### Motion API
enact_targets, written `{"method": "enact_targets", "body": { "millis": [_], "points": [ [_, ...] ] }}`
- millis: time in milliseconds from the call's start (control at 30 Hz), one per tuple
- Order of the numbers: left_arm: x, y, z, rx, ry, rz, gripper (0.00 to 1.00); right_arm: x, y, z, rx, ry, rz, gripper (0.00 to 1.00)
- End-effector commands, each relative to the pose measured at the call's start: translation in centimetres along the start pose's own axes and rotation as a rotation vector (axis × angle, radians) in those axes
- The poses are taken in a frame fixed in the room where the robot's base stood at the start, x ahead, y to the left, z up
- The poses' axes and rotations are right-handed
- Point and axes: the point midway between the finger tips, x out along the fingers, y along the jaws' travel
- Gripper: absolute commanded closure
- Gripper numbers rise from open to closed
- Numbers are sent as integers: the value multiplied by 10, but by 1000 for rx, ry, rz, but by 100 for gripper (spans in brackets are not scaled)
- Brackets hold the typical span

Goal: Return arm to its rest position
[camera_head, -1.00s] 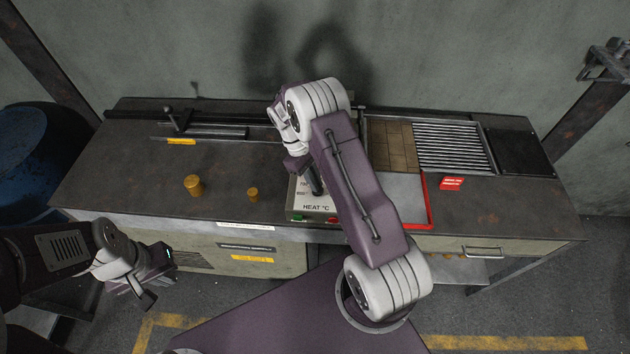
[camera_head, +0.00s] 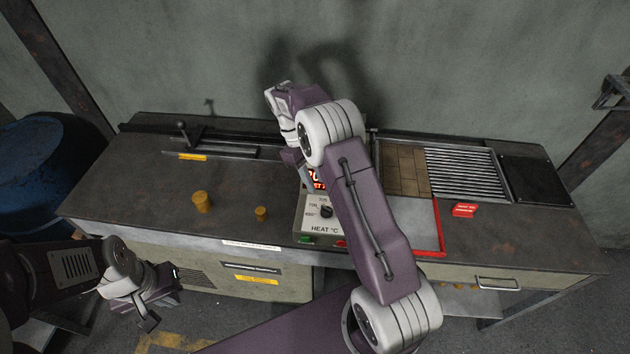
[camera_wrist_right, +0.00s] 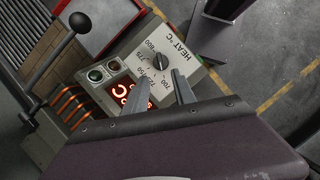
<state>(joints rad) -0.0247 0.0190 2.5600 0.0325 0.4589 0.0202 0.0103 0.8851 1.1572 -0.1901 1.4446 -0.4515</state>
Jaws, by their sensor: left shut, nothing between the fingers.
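My right arm (camera_head: 365,210) reaches over the bench, its gripper (camera_head: 308,182) above the heat control box (camera_head: 318,215). In the right wrist view this gripper (camera_wrist_right: 160,82) shows two grey fingers with a gap between them and nothing held. The dark knob (camera_wrist_right: 160,62) on the box's HEAT °C dial shows just beyond the fingertips, and in the head view (camera_head: 326,211) it is clear of the gripper. My left gripper (camera_head: 155,308) is shut and empty, low at the left in front of the bench.
The bench (camera_head: 130,190) carries two brass-coloured cylinders (camera_head: 202,202) (camera_head: 261,213), a lever (camera_head: 183,135) at the back left and a roller grid (camera_head: 465,175) at the right. A lit red display (camera_wrist_right: 128,98) and glowing coils (camera_wrist_right: 72,105) are near the dial. A blue drum (camera_head: 45,165) stands left.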

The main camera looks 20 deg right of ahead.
Motion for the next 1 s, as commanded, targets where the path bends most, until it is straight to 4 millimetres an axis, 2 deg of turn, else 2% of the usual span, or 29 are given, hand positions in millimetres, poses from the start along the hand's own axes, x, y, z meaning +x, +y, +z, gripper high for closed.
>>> {"method": "enact_targets", "body": {
  "millis": [467,567,633,733,833,933,1000],
  "points": [
    [1,0,0,0,0,0,100,0,0,0,0,-1,0,68],
    [8,0,1,0,0,0,100,-16,2,-2,6,46,25,68],
    [14,0,1,0,0,0,100,-32,-1,7,9,78,42,68],
    [24,0,2,0,0,0,100,-39,-21,34,3,99,34,68],
    [32,-1,3,0,0,0,100,-31,-45,56,23,148,24,68],
    [39,-1,4,0,0,0,100,-9,-72,75,75,214,6,68],
    [43,-1,4,0,0,0,100,13,-93,88,134,266,-13,68]
  ]
}}
